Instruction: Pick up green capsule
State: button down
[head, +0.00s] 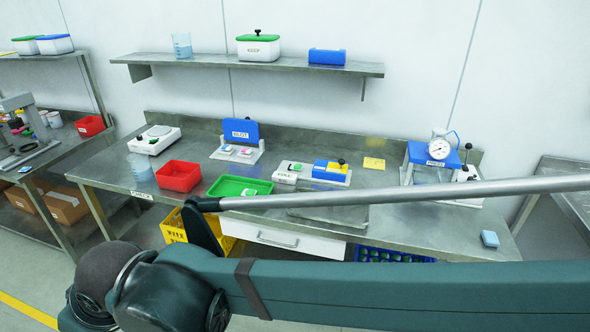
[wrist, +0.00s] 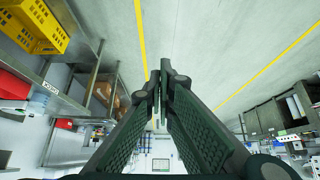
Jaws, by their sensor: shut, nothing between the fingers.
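In the head view, no green capsule can be made out for certain. A small green piece (head: 295,167) sits on a white block (head: 285,178) on the bench. A small white-and-green item (head: 249,191) lies in the green tray (head: 225,181). Both are too small to identify. My gripper (wrist: 160,88) shows in the wrist view, its fingers together and empty, pointing over open floor away from the bench items. It is not visible in the head view, where my arm crosses the front of the bench.
A shelf (head: 215,62) runs above.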

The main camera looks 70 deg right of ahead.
jog(key=c, duration=1.9)
grip_release()
jog(key=shift+o, duration=0.2)
jog(key=shift+d, duration=0.1)
